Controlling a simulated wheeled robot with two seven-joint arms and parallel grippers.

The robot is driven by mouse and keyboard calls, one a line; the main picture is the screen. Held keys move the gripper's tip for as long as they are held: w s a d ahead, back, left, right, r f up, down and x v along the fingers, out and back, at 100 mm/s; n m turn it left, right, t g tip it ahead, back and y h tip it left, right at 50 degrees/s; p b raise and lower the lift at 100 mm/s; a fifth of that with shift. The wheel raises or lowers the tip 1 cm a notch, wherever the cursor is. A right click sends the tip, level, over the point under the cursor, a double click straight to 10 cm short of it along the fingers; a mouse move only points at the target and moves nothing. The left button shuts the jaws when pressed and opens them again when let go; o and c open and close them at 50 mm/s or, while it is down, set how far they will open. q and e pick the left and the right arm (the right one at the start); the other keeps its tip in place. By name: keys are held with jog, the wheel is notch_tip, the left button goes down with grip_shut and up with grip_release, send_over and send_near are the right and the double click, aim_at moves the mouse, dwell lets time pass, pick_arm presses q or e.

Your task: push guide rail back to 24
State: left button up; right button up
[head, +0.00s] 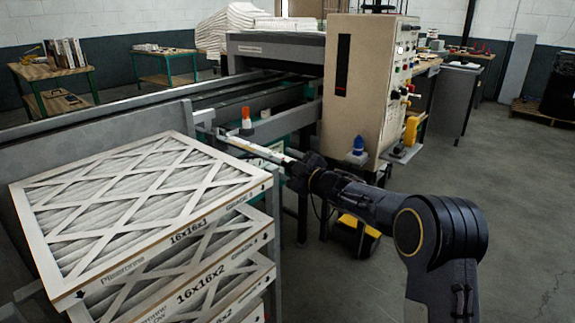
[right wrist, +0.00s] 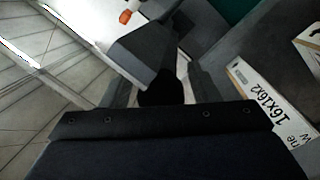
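The guide rail looks to be the pale bar (head: 262,152) with scale-like markings, running from the grey machine frame toward my right gripper. An orange-and-white knob (head: 246,120) stands above its far part, and the orange also shows in the right wrist view (right wrist: 125,16). I cannot read any number on the scale. My right gripper (head: 294,168) is at the near end of this bar. In the right wrist view a dark grey block (right wrist: 146,45) lies just ahead of the fingers. Whether they touch or grip it is hidden in dark overlap. My left gripper is out of view.
A stack of boxed filters (head: 150,200) stands at the left, close to the frame. A beige control cabinet (head: 365,85) with a blue knob (head: 358,146) and a yellow part (head: 413,128) rises behind my right arm. Open floor (head: 520,200) lies at the right.

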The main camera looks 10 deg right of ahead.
jog(key=v, duration=0.7)
jog(key=shift+s+d, duration=0.2)
jog(key=shift+s, duration=0.15)
